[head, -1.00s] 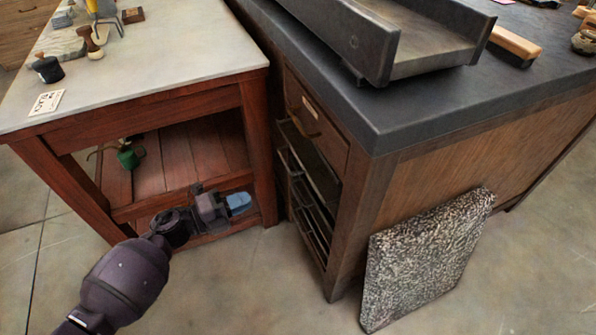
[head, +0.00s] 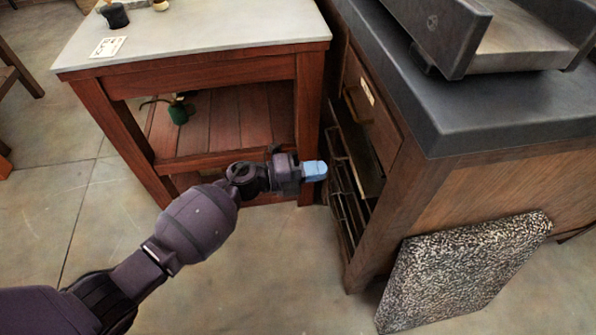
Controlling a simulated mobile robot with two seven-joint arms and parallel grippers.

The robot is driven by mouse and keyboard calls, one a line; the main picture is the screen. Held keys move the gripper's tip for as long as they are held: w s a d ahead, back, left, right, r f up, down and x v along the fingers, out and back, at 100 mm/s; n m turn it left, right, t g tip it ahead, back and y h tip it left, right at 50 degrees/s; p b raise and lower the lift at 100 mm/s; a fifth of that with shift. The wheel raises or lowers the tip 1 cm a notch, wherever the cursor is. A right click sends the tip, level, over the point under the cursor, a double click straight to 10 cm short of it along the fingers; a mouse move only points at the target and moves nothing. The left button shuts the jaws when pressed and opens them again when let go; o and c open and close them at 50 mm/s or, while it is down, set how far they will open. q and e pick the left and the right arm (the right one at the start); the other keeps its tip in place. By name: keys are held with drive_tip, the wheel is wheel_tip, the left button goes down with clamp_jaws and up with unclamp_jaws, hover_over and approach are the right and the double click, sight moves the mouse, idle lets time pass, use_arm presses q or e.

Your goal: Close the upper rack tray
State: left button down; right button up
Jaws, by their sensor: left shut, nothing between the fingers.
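The rack trays are dark, thin shelves stacked in the open front of the wooden cabinet under the dark bench top. The upper rack tray (head: 358,150) lies below a wooden drawer (head: 372,107). How far it stands out is hard to tell from this steep angle. My left gripper (head: 315,171) has light blue fingertips, is shut and empty, and points right toward the rack opening. In the picture its tips are just left of the trays, with no clear contact. My right gripper is not in view.
A red wooden table (head: 200,55) with a pale top stands left of the cabinet, close behind my left gripper. A speckled slab (head: 460,270) leans on the cabinet's right side. The floor in front is clear.

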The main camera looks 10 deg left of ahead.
sight(360, 168)
use_arm(q)
drive_tip(key=b+x, duration=0.1)
drive_tip(key=x, duration=0.4)
drive_tip(key=shift+f, duration=0.15)
drive_tip(key=shift+w+d, duration=0.2)
drive_tip(key=shift+d, duration=0.2)
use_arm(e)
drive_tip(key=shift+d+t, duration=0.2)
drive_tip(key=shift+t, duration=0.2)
use_arm(q)
drive_tip(key=shift+d, duration=0.15)
drive_tip(key=x, duration=0.3)
drive_tip(key=shift+d+r, duration=0.2)
drive_tip(key=shift+d, duration=0.15)
drive_tip(key=shift+w+d, duration=0.15)
drive_tip(key=shift+d, duration=0.05)
drive_tip(key=shift+a, duration=0.1)
drive_tip(key=shift+r, duration=0.1)
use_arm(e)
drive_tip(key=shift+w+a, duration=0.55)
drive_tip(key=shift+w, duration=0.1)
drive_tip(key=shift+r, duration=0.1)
